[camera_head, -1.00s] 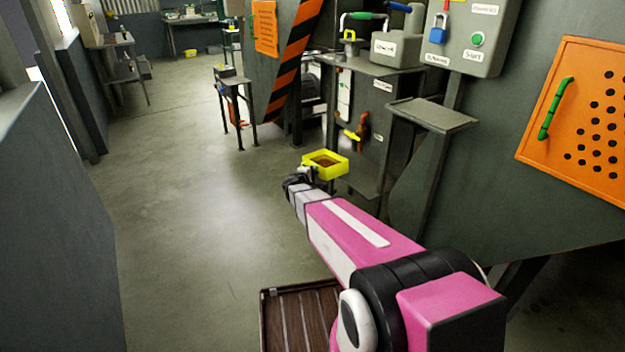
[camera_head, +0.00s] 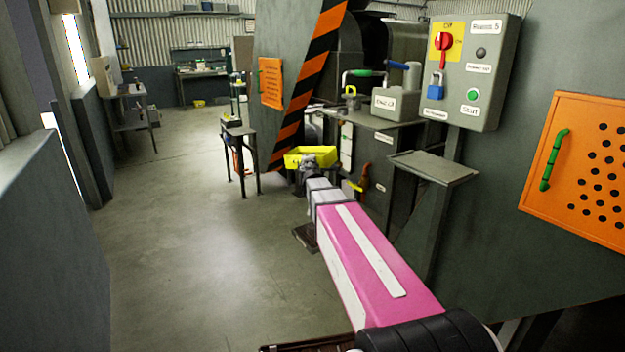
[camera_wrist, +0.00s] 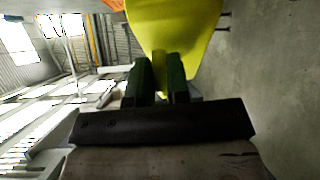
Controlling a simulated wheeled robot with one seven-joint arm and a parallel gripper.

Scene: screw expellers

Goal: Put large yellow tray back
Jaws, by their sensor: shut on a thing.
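The large yellow tray (camera_head: 311,157) is held out at the end of my arm, in front of the machine in the head view. In the wrist view the yellow tray (camera_wrist: 178,28) fills the top middle, and a narrow yellow part of it lies between the two dark green fingers. My gripper (camera_wrist: 160,80) is shut on that part. In the head view my gripper (camera_head: 309,170) is small and its fingers are hard to make out. The inside of the tray is mostly hidden in both views.
A grey machine with a small grey shelf (camera_head: 433,167) and a control box (camera_head: 470,75) stands on the right. A small dark table (camera_head: 240,150) stands beyond the tray to the left. A grey low wall (camera_head: 50,240) bounds the left. The floor between is clear.

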